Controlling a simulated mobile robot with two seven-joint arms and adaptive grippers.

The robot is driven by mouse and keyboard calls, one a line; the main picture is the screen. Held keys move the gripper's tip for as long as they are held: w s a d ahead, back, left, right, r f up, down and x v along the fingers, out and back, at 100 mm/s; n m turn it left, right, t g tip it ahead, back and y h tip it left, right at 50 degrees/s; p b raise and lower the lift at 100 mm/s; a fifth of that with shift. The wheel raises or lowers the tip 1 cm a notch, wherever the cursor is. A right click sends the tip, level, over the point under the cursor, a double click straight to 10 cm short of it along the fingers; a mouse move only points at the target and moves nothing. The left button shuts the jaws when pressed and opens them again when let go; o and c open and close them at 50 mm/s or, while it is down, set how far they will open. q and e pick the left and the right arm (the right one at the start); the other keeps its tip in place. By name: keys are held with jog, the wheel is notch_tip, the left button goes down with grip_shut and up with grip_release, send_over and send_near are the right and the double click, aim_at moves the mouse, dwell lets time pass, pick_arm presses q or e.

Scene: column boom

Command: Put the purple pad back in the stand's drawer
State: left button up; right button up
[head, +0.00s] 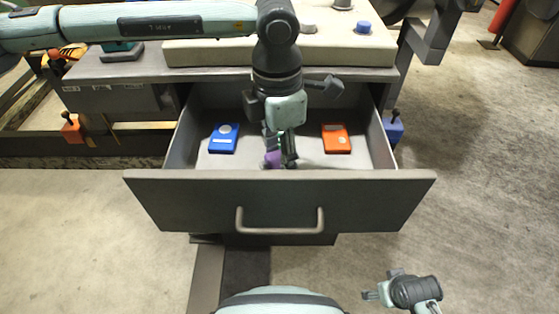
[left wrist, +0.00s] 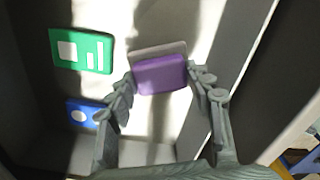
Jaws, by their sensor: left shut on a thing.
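The purple pad (head: 272,159) is inside the open drawer, just behind its front panel, mostly hidden by the gripper in the head view. In the left wrist view the purple pad (left wrist: 160,76) sits between the two fingertips. My left gripper (head: 281,158) reaches down into the drawer (head: 280,203) and is shut on the pad. I cannot tell whether the pad touches the drawer floor. My right gripper (head: 371,294) is low at the right, outside the drawer, small in view; its jaw state is unclear.
A blue pad (head: 224,138) and an orange pad (head: 336,138) lie in the drawer on either side of the gripper. The left wrist view also shows a green pad (left wrist: 82,51). The stand's top (head: 150,66) overhangs the drawer's back. Floor at the right is clear.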

aim_at(279, 161)
pick_arm(q)
jog(key=shift+f, duration=1)
jog(key=shift+c, duration=0.5)
jog(key=o, duration=1.3)
jog(key=shift+c, duration=0.2)
pick_arm(e)
jog(key=shift+w+f, duration=0.2)
jog(key=shift+w, duration=0.1)
pick_arm(q)
jog(key=shift+r, duration=0.15)
jog(key=shift+r, duration=0.35)
notch_tip(279, 161, up, 11)
jog(key=shift+b, duration=0.3)
pick_arm(e)
jog(key=shift+s+r, duration=0.2)
jog(key=shift+r, duration=0.5)
